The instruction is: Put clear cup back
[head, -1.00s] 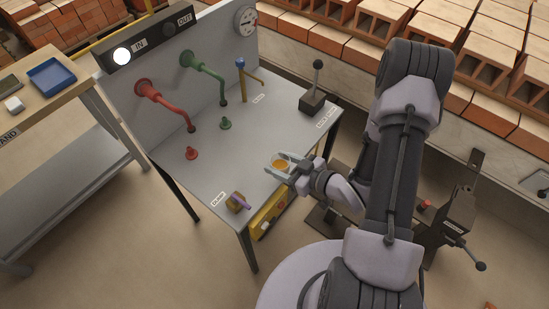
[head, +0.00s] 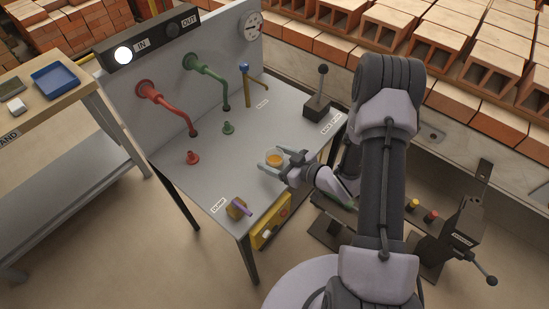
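The clear cup (head: 274,158) holds something orange. It sits between the two fingers of my gripper (head: 273,160), which appear closed on its sides. My gripper reaches in from the right, over the front right part of the grey table (head: 205,175). I cannot tell whether the cup's bottom touches the table or hangs just above it.
The table middle is clear. A wooden stand with a blue tray (head: 54,79) is left.

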